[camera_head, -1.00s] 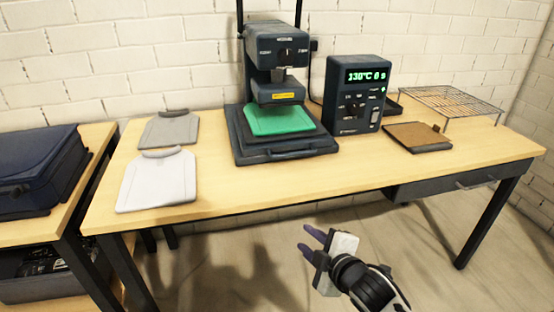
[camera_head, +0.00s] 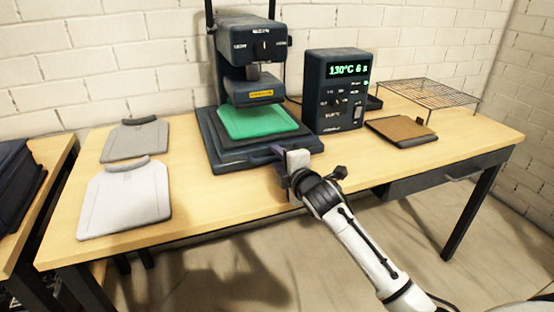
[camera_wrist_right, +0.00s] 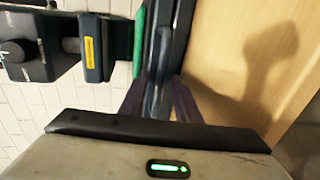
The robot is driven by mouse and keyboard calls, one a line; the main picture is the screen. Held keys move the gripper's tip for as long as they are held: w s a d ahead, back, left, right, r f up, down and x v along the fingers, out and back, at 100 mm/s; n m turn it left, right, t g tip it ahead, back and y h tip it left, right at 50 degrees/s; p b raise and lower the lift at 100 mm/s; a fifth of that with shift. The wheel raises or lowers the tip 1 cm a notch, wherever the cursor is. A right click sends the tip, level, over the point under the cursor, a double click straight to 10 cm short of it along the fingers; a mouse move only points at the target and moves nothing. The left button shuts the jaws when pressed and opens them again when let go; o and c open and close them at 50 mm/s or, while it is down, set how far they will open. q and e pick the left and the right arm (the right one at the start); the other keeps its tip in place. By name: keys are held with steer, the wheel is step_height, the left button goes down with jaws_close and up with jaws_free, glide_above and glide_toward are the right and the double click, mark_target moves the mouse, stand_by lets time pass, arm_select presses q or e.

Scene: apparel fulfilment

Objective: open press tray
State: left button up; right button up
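The heat press (camera_head: 252,60) stands on the table. Its dark lower tray (camera_head: 225,160) sits under the raised upper plate and carries a green garment piece (camera_head: 256,121). The tray's front handle runs along its near edge. My right gripper (camera_head: 284,160) is at the right part of this handle. In the right wrist view the purple fingers of my right gripper (camera_wrist_right: 158,95) straddle the dark handle bar (camera_wrist_right: 158,75), one on each side, spread apart. Whether they touch it is unclear. My left gripper is out of view.
The control box (camera_head: 336,90) reads 130°C and stands right of the press. A brown pad (camera_head: 402,129) and a wire rack (camera_head: 428,93) lie further right. Two grey boards (camera_head: 125,200) lie at left. The table front (camera_head: 225,205) is clear.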

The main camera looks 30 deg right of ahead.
steer(key=shift+w+d+f, duration=0.15)
steer(key=shift+w, duration=0.55)
jaws_close()
steer(key=shift+s, duration=0.1)
